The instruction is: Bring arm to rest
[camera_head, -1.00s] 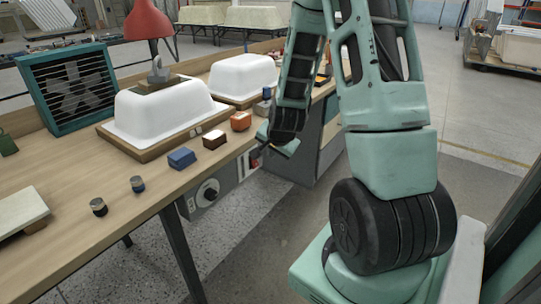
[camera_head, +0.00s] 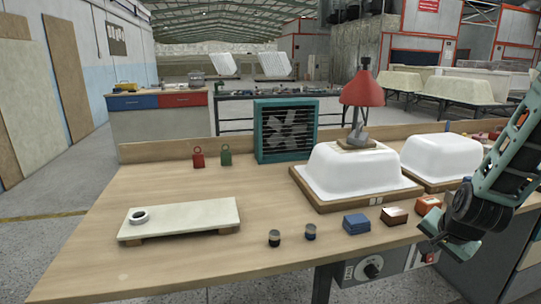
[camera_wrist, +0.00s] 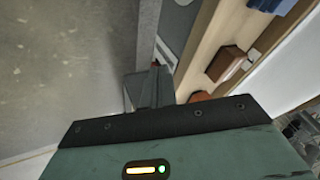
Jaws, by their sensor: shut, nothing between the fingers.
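My arm (camera_head: 508,155) comes in from the right edge in the head view, bent down over the front right of the workbench. My gripper (camera_head: 432,246) hangs at the bench's front edge, by the orange block (camera_head: 428,205) and above the control panel (camera_head: 372,267).
The workbench (camera_head: 85,270) holds two white tub shells (camera_head: 350,170) (camera_head: 440,155), a red lamp (camera_head: 362,90), a teal fan (camera_head: 286,130), a pale board (camera_head: 190,217) with a tape roll (camera_head: 139,216), a blue block (camera_head: 356,223) and a brown block (camera_head: 394,216). Floor is clear at left.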

